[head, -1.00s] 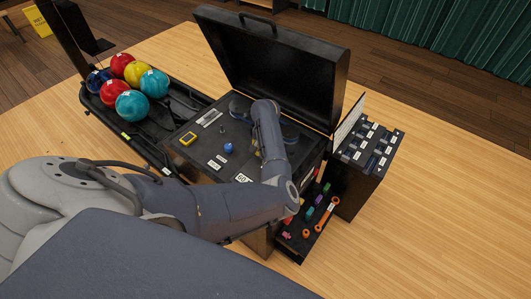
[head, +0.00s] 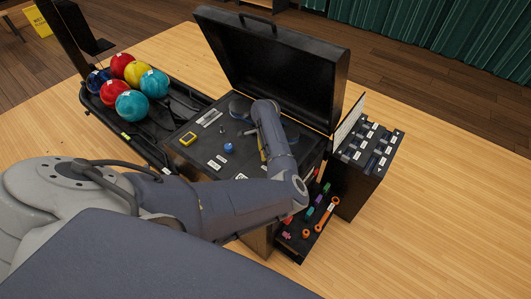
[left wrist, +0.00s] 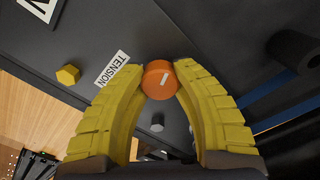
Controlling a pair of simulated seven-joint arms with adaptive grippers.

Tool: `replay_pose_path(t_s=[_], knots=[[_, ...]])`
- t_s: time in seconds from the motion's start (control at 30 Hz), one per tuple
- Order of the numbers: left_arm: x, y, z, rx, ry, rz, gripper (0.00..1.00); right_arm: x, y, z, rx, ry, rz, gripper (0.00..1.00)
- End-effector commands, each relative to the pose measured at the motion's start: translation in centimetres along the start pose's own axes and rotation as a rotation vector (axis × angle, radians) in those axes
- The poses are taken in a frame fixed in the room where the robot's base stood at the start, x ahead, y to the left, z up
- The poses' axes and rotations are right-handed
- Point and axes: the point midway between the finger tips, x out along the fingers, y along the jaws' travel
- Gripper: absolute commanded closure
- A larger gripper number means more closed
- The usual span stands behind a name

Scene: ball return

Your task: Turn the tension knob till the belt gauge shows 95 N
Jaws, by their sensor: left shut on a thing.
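My left gripper (left wrist: 162,76) is shut on the knob, with one yellow finger on either side. In the head view my forearm hides the knob, and only a yellow sliver of the gripper (head: 262,147) shows. My right gripper is not in view.
A blue knob (head: 228,148) stands on the panel. The open black lid (head: 270,62) rises behind. A rack of coloured balls (head: 132,104) is at the left. A dark block with labelled items (head: 370,150) and a tray with small coloured parts (head: 300,245) are at the right.

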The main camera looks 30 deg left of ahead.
Motion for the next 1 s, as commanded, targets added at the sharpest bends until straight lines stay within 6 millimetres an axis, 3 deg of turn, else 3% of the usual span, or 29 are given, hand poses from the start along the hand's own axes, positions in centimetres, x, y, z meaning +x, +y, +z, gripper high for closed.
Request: replay_pose_path(t_s=[1.0], knots=[[0.07, 0.04, 0.02, 0.964, 0.0, 0.001, 1.0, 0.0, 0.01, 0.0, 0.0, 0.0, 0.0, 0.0]])
